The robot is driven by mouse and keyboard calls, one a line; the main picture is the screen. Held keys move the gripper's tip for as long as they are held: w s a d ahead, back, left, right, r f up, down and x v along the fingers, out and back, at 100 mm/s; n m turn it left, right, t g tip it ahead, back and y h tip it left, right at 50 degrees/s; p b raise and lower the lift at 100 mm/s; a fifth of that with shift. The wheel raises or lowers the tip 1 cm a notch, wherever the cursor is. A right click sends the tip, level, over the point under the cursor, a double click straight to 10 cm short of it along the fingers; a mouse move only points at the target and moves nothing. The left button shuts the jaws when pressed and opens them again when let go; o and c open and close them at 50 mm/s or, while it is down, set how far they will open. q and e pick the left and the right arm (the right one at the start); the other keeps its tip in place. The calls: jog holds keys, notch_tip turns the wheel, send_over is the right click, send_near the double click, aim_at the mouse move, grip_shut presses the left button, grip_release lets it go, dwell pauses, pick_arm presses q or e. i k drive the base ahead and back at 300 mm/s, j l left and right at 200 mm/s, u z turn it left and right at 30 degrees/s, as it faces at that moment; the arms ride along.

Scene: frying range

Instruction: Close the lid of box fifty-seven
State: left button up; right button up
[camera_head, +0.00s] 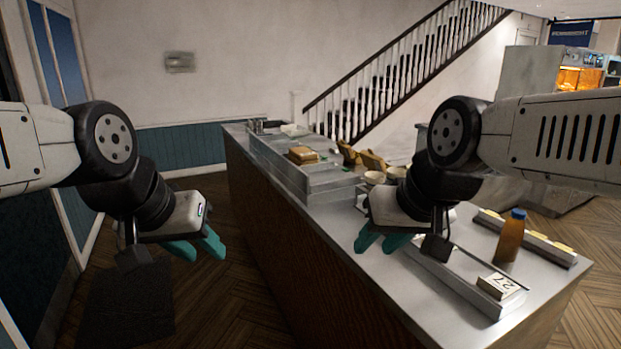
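A small pale block (499,286) with dark digits lies at the near end of a long metal tray (462,272) on the counter. The digits look like 27, but I cannot read them surely. I cannot make out a box marked fifty-seven or its lid. My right gripper (382,242) is above the counter's left edge, left of the tray, with its teal fingers apart and nothing between them. My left gripper (197,248) hangs over the floor left of the counter, with its fingers apart and empty. My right arm hides part of the counter and the tray's far end.
The steel counter (345,226) runs away from me. An orange bottle (510,236) with a blue cap stands upright beside a narrow rail (553,252) with yellow pieces. Farther back are bowls (375,178) and a brown stack (303,155).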

aim_at(344, 149)
jog(key=i+j+z, duration=0.25)
jog(key=j, duration=0.15)
jog(key=j+z, duration=0.25)
jog(key=j, duration=0.2)
jog(key=i+j+z, duration=0.1)
jog(key=j+z, duration=0.15)
jog(key=j, duration=0.2)
jog(key=i+u, duration=0.45)
jog(key=i, duration=0.2)
jog(key=i+l+u, duration=0.1)
jog(key=i+u, duration=0.35)
jog(key=i, duration=0.2)
jog(key=i+j, duration=0.15)
jog(key=i, duration=0.3)
jog(key=u, duration=0.05)
